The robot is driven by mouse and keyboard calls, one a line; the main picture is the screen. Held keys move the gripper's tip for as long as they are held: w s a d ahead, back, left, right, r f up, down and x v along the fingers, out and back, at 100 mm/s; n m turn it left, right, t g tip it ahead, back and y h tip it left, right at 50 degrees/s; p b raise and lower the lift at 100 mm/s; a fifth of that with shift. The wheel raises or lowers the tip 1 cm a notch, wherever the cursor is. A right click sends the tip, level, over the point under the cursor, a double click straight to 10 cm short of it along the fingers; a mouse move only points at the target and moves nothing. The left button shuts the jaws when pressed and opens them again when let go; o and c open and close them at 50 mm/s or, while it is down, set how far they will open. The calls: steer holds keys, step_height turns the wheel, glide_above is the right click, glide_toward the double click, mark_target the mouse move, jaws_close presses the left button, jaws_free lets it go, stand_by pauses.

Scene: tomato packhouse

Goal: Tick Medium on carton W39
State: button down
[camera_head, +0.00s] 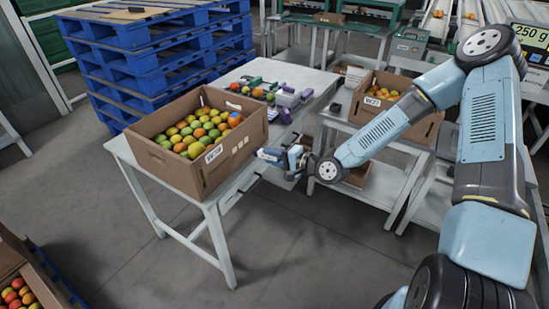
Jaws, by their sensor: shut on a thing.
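A brown cardboard carton (167,161) full of red, orange, yellow and green tomatoes stands on the near white table. Its right-hand wall bears a white label (214,154) that starts with W; its digits are too small to read for sure. Right of the label is a row of small pale squares (241,143), whose words I cannot read. My gripper (265,154) is just right of this wall, level with its lower part, pointing left at it. It is shut on a slim thing, seemingly a marker, mostly hidden. I cannot tell whether its tip touches the cardboard.
A second tomato carton (427,127) with a W label stands on another table at right. Loose tomatoes, purple items and tools lie on the near table (318,82) behind the first carton. Blue pallets (150,62) are stacked behind it.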

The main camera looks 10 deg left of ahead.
mark_target(258, 151)
steer(key=shift+r+x, duration=0.25)
steer(key=shift+x, duration=0.95)
steer(key=shift+r+x, duration=0.2)
steer(key=shift+x, duration=1)
steer(key=shift+s+a+r, duration=0.1)
steer(key=shift+w+a, duration=0.2)
steer(key=shift+a, duration=0.2)
steer(key=shift+w+d+r, duration=0.15)
steer(key=shift+w+r, duration=0.2)
steer(key=shift+r, duration=0.05)
stand_by(0.5)
steer(key=shift+f+v, duration=0.2)
steer(key=shift+v, duration=0.75)
steer(key=shift+f+v, duration=0.15)
steer(key=shift+v, duration=0.85)
steer(key=shift+f+v, duration=0.2)
steer(key=shift+v, duration=0.75)
steer(key=shift+d, duration=0.1)
steer(key=shift+d, duration=0.1)
